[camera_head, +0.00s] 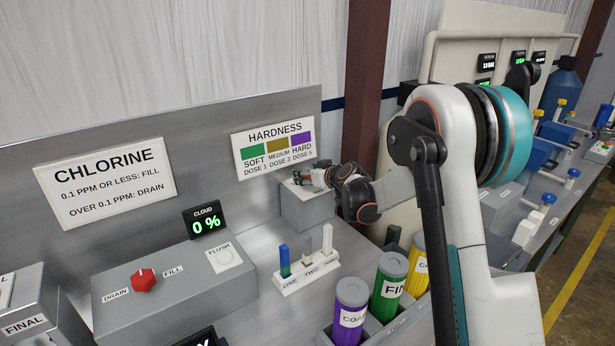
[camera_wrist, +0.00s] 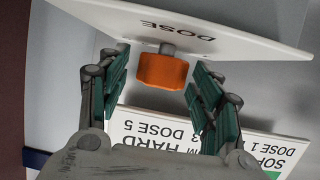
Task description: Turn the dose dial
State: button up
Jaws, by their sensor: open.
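The dose dial is an orange knob (camera_wrist: 162,71) on a short grey stem, under a white DOSE plate (camera_wrist: 215,30) that appears upside down in the wrist view. My gripper (camera_wrist: 155,82) is open, with one green-padded finger on each side of the knob. Gaps show on both sides, so the pads do not seem to touch it. In the head view my gripper (camera_head: 318,177) is at the top of a grey box (camera_head: 304,207) below the HARDNESS sign (camera_head: 275,147). The gripper hides the knob there.
A grey box with a red DRAIN/FILL knob (camera_head: 143,280) and FLUSH button (camera_head: 224,257) stands left. A white test strip rack (camera_head: 306,281) stands in front, with purple (camera_head: 350,312), green (camera_head: 388,288) and yellow canisters to its right. The CHLORINE sign (camera_head: 106,182) is behind.

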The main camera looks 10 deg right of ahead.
jog(key=shift+w+f, duration=0.15)
jog(key=shift+w, duration=0.15)
jog(key=shift+a, duration=0.1)
jog(key=c, duration=1.1)
jog(key=shift+n+y, duration=0.3)
jog(key=shift+n+g+y, duration=0.6)
jog(key=shift+n+y, duration=0.3)
jog(key=shift+y, duration=0.1)
jog(key=shift+n+g+y, duration=1.3)
jog(key=shift+n+y, duration=0.3)
jog(key=shift+n, duration=0.2)
jog(key=shift+s, duration=0.1)
